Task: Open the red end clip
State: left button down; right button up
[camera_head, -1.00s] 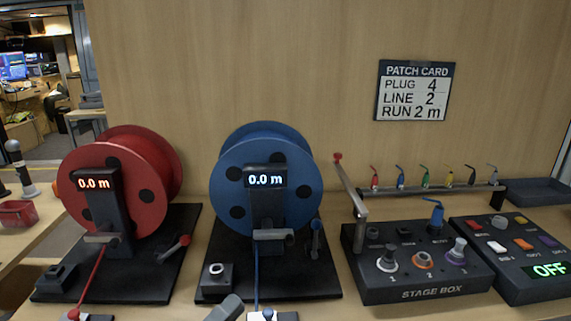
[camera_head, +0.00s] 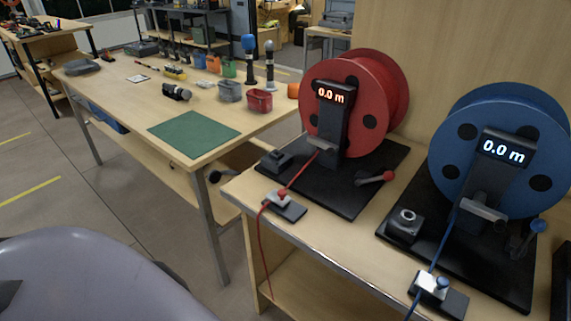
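The red end clip (camera_head: 283,198) is a small pale clamp on a dark base plate near the front edge of the bench, below the red reel (camera_head: 352,105). The red cable (camera_head: 298,178) runs from the reel's post to this clip, then hangs down over the bench edge. A small red part shows on top of the clip. It is too small to tell whether its jaw is open or shut. Neither of my grippers shows in the head view.
The blue reel (camera_head: 500,150) stands to the right, with its blue end clip (camera_head: 433,284) in front. Both reels read 0.0 m. A wooden table (camera_head: 110,95) at the left carries a green mat (camera_head: 193,134), small bins and microphones. Open floor lies further left.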

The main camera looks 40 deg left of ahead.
aim_at(280, 197)
jog(key=u, duration=1.2)
jog(key=k+j+u, duration=0.1)
jog(key=j, duration=0.2)
jog(key=k+j+u, duration=0.1)
jog(key=j, duration=0.2)
